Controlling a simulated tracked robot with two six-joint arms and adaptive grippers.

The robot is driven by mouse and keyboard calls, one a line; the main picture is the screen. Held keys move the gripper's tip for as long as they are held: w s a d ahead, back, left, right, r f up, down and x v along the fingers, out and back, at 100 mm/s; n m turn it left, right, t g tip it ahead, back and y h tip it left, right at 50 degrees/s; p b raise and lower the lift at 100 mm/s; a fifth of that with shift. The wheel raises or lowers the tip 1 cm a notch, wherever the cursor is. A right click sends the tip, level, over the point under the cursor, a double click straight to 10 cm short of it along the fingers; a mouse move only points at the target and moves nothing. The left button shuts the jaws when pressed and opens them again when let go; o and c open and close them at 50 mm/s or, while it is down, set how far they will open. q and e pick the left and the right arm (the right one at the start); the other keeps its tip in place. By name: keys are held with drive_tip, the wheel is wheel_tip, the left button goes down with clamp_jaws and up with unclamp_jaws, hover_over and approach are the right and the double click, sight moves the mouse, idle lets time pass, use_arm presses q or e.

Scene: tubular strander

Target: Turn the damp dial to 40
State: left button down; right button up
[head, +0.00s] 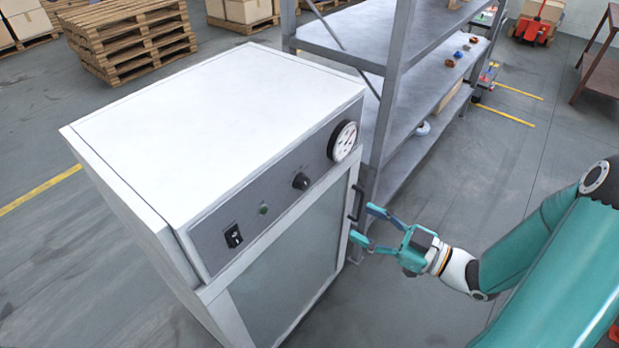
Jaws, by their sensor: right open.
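A white cabinet (208,120) with a grey control panel (275,203) stands at the left and middle of the head view. A black dial knob (301,181) sits on the panel, between a small green button (263,209) and a round white gauge (345,141). Its setting is too small to read. My right gripper (364,224) is open and empty. My left gripper is not in view.
A black switch (233,236) is at the panel's near end. A grey metal shelf (410,90) stands close behind the cabinet's right side. Wooden pallets (130,40) are stacked at the back left.

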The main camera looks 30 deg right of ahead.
drive_tip(key=d+h, duration=0.1)
drive_tip(key=d, duration=0.1)
drive_tip(key=b, duration=0.2)
approach(306, 185)
drive_tip(key=shift+m, duration=0.3)
drive_tip(key=p+x, duration=0.3)
drive_tip(key=x, duration=0.5)
drive_tip(key=shift+w+a+f+p, duration=0.1)
drive_tip(key=shift+w+a+p, duration=0.1)
drive_tip(key=shift+w+p, duration=0.3)
drive_tip(key=shift+w, duration=0.1)
clamp_jaws()
